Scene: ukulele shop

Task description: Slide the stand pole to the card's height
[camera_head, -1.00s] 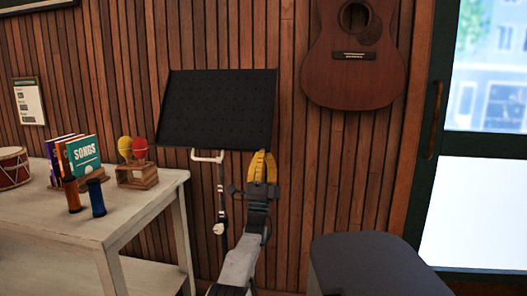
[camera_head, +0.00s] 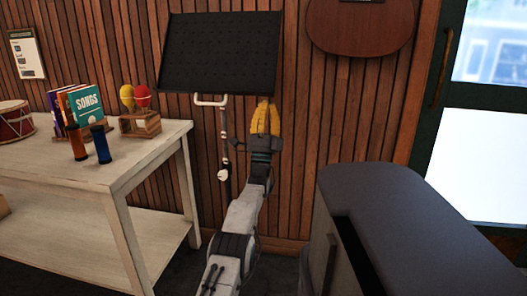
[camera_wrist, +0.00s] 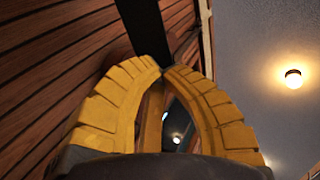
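The music stand has a black desk (camera_head: 220,52) and a slim pole (camera_head: 224,130) with pale and dark bands. A white bent handle (camera_head: 210,101) sits just under the desk, and a white knob (camera_head: 223,175) is lower on the pole. A framed card (camera_head: 27,54) hangs on the wall at far left; its print is too small to read. My gripper (camera_head: 266,106) is right of the pole and just below the desk, apart from the pole in the picture. In the wrist view its yellow fingertips (camera_wrist: 163,70) meet, with nothing visible held. The pole's foot is hidden.
A pale table (camera_head: 60,172) at left holds song books (camera_head: 85,104), blue and orange cylinders, a drum and maracas. A dark rounded case-like block (camera_head: 415,225) stands at right. A guitar (camera_head: 360,25) hangs on the slatted wall, with a glazed door beyond it.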

